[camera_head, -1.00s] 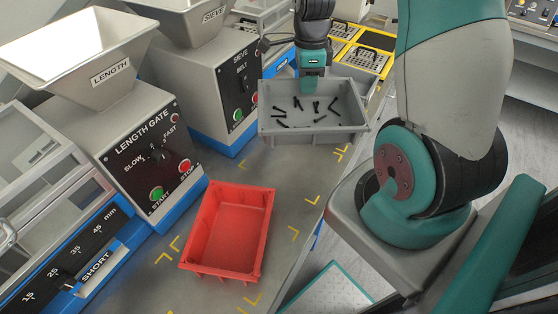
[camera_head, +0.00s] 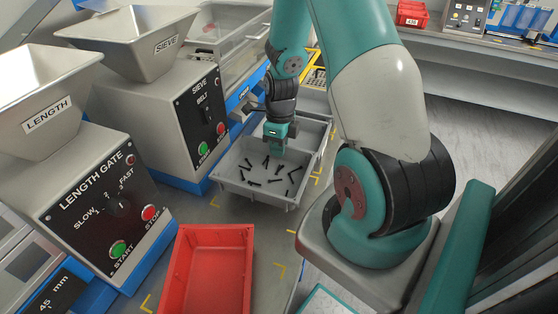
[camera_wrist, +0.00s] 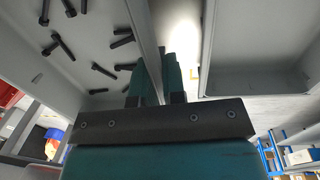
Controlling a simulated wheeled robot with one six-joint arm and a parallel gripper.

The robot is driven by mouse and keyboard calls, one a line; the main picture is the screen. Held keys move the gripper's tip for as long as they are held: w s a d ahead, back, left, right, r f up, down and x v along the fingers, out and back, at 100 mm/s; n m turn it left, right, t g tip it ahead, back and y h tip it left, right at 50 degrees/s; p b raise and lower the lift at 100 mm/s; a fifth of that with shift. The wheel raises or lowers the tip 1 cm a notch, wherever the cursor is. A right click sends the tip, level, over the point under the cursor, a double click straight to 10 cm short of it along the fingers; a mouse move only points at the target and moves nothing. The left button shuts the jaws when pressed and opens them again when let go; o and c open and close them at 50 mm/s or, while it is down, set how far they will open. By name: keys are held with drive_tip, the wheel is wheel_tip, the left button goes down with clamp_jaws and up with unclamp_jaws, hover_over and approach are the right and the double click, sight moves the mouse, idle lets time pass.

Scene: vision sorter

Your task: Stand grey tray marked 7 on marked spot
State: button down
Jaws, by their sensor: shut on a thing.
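A grey tray (camera_head: 255,193) holding several dark bolts is on or just above the bench in front of the SIEVE machine. I cannot tell whether its base touches the bench. No 7 is readable on it. My gripper (camera_head: 277,150) is at the tray's far side. In the wrist view my gripper (camera_wrist: 160,75) is shut on the grey tray's wall (camera_wrist: 143,25), with bolts lying to the left of it. Yellow corner marks (camera_head: 318,180) show on the bench beside the tray; the spot beneath it is hidden.
An empty red tray (camera_head: 207,270) stands in front of the grey tray, with yellow corner marks (camera_head: 280,268) beside it. The SIEVE machine (camera_head: 190,100) and LENGTH GATE machine (camera_head: 95,200) line the left.

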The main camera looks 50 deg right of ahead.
sight(279, 160)
drive_tip(key=shift+f, duration=2.4)
drive_tip(key=shift+f, duration=0.1)
drive_tip(key=c, duration=1.2)
unclamp_jaws()
